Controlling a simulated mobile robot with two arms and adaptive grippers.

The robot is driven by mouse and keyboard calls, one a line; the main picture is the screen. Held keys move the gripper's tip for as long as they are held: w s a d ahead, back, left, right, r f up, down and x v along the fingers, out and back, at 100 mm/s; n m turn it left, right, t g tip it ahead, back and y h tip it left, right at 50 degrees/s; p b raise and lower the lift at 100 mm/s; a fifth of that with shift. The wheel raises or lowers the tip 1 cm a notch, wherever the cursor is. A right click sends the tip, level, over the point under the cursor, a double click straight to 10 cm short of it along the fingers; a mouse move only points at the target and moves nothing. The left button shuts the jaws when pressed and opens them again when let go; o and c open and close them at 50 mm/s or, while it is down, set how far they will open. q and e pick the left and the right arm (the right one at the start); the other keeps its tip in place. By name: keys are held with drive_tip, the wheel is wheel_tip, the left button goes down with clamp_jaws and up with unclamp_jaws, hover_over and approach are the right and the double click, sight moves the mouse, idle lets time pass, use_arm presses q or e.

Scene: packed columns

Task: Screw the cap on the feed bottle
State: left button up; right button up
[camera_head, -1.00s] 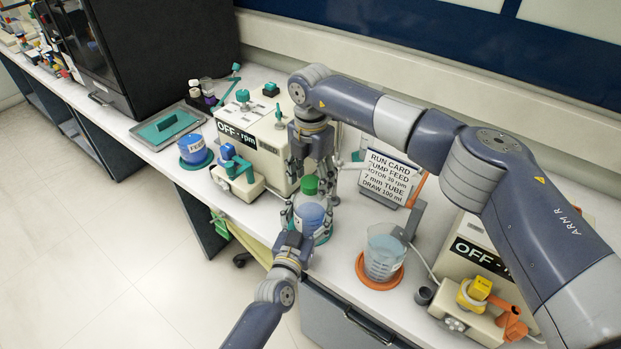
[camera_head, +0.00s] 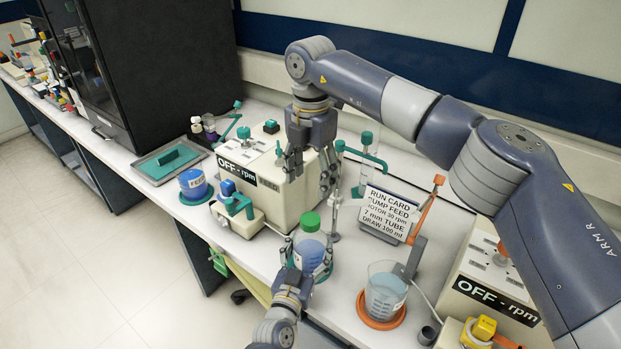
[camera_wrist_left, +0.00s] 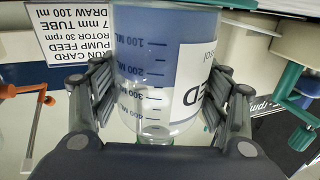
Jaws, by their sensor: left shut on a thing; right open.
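The feed bottle (camera_head: 309,253) is clear with blue liquid and stands upright near the bench's front edge. A green cap (camera_head: 311,222) sits on its top; I cannot tell how tightly. My left gripper (camera_head: 308,262) is shut around the bottle's body from the front. In the left wrist view the bottle (camera_wrist_left: 150,60) shows upside down between the fingers, with its scale and white label. My right gripper (camera_head: 311,178) is open and empty, pointing down above the cap and apart from it.
An orange coaster with a beaker (camera_head: 384,290) is right of the bottle. The run card (camera_head: 388,212) stands behind it. A pump marked OFF (camera_head: 238,165) is behind left, another (camera_head: 485,285) at right.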

use_arm(q)
drive_tip(key=o, duration=2.2)
drive_tip(key=shift+s, duration=0.1)
drive_tip(key=v, duration=1.1)
drive_tip(key=shift+s, duration=0.35)
drive_tip(key=shift+a, duration=0.2)
